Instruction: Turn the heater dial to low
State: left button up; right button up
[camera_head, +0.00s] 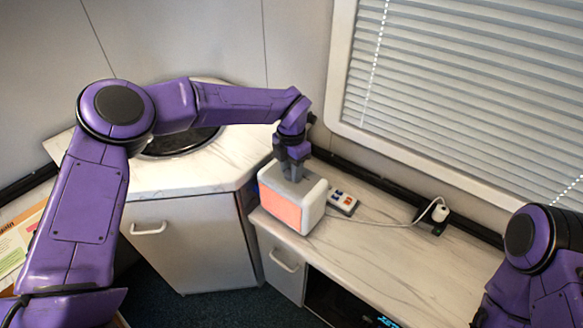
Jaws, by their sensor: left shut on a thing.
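The heater (312,207) is a small white box with a glowing orange-red front. It stands on the marble-patterned counter near the corner of the units. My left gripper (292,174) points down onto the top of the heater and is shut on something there. The dial is hidden under the fingers, so its setting cannot be read. My right arm shows at the lower right edge, but its gripper is out of the picture.
A small panel with coloured buttons (342,201) lies right of the heater. A white cable runs to a plug (439,213) at the wall. The counter (400,260) is clear in front. A window with blinds (470,90) is behind.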

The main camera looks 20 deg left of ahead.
pick_arm(q)
jog(key=o, duration=1)
jog(key=shift+o, duration=0.2)
notch_tip(320, 180, up, 11)
jog(key=b, duration=0.2)
jog(key=shift+f, duration=0.2)
